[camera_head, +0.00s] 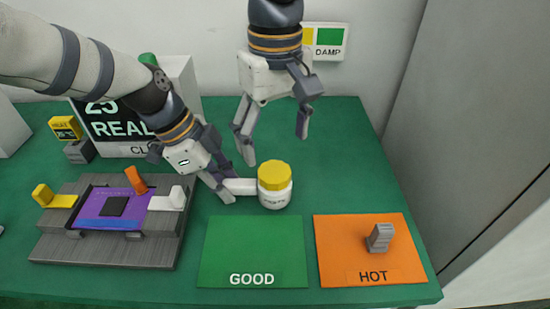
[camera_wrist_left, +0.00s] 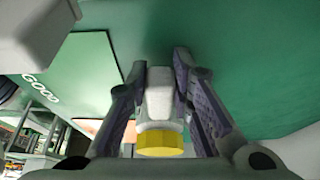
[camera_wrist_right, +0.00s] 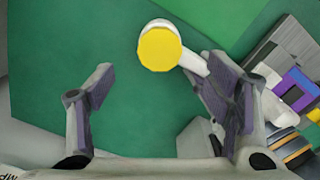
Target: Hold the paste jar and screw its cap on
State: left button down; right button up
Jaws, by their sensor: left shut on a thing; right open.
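The paste jar (camera_head: 275,198) is a white jar standing upright on the green table, with a white handle-like bar (camera_head: 241,186) on its left side. Its yellow cap (camera_head: 275,176) sits on top; how tightly it is seated cannot be told. My left gripper (camera_head: 229,188) is shut on the jar's white bar. The left wrist view shows the bar (camera_wrist_left: 158,103) between the fingers and the yellow cap (camera_wrist_left: 160,143) below. My right gripper (camera_head: 271,142) is open and empty above and behind the jar. In the right wrist view the cap (camera_wrist_right: 160,48) lies beyond its fingers.
A green GOOD mat (camera_head: 252,251) lies in front of the jar. An orange HOT mat (camera_head: 345,268) with a small grey block (camera_head: 380,237) lies to the right. A grey fixture (camera_head: 108,251) with a purple plate stands at left. The table right of the jar is clear.

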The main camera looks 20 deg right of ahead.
aim_at(275, 172)
notch_tip(275, 172, up, 6)
jog(key=shift+f, duration=0.25)
dwell(0.5)
notch_tip(275, 172, down, 12)
jog(key=m, duration=1.7)
jog(key=shift+w+f+m, duration=0.1)
jog(key=shift+f+m, duration=0.15)
jog(key=shift+m, duration=0.15)
